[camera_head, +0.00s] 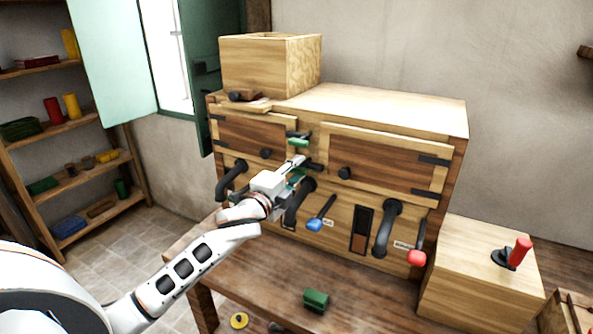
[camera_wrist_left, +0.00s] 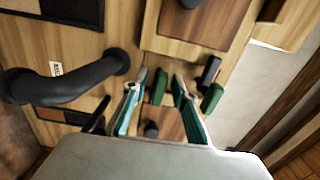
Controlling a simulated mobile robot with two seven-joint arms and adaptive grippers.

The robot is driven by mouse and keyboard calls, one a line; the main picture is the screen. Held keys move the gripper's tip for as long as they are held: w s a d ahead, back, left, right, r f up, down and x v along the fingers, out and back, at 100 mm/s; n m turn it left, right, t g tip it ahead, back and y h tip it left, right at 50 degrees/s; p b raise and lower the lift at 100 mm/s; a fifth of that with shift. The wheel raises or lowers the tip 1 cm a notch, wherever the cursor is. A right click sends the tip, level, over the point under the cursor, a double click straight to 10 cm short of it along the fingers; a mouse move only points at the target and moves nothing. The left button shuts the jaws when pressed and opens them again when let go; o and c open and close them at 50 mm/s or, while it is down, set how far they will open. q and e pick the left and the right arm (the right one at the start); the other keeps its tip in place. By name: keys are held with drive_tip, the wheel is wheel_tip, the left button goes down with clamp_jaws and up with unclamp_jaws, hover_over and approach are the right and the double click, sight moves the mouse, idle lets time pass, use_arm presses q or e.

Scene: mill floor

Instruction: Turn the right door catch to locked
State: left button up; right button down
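The wooden machine has a left door (camera_head: 240,137) and a right door (camera_head: 380,158), with two green-handled catches between them. The upper catch (camera_head: 299,143) shows above my left gripper (camera_head: 300,167); in the wrist view its green handle (camera_wrist_left: 211,98) is outside the fingers, to the right. The lower catch's green handle (camera_wrist_left: 160,87) shows between the two fingers of my left gripper (camera_wrist_left: 161,78). The fingers are apart, with gaps showing beside the handle. In the head view my gripper partly hides the lower catch. I cannot tell which catch is the right door's. My right gripper is not in view.
Black curved pipes (camera_head: 386,228) stick out below the doors, close to my left arm. A blue-ended lever (camera_head: 315,224) and a red-ended lever (camera_head: 416,256) hang there. A green block (camera_head: 316,299) lies on the bench (camera_head: 360,300). An open wooden hopper (camera_head: 262,66) stands on top.

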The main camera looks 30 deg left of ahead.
use_arm(q)
drive_tip(key=shift+s, duration=0.1)
drive_tip(key=s, duration=1.2)
drive_tip(key=shift+d, duration=0.2)
drive_tip(key=shift+w, duration=0.1)
drive_tip(key=s+f+n+g+y, duration=0.4)
drive_tip(key=s+f+n+g, duration=0.65)
drive_tip(key=s+f, duration=1.3)
drive_tip(key=d+f+n+t+h, duration=0.1)
drive_tip(key=d+f+h, duration=0.2)
drive_tip(key=d+f, duration=0.4)
drive_tip(key=w+d+f+n+t+h, duration=0.1)
drive_tip(key=d+f+n+t+h, duration=0.1)
drive_tip(key=d+f, duration=0.5)
wheel_tip(320, 180, down, 5)
drive_tip(key=shift+w+r+h, duration=0.2)
drive_tip(key=shift+w+h, duration=0.05)
drive_tip(key=shift+h, duration=0.55)
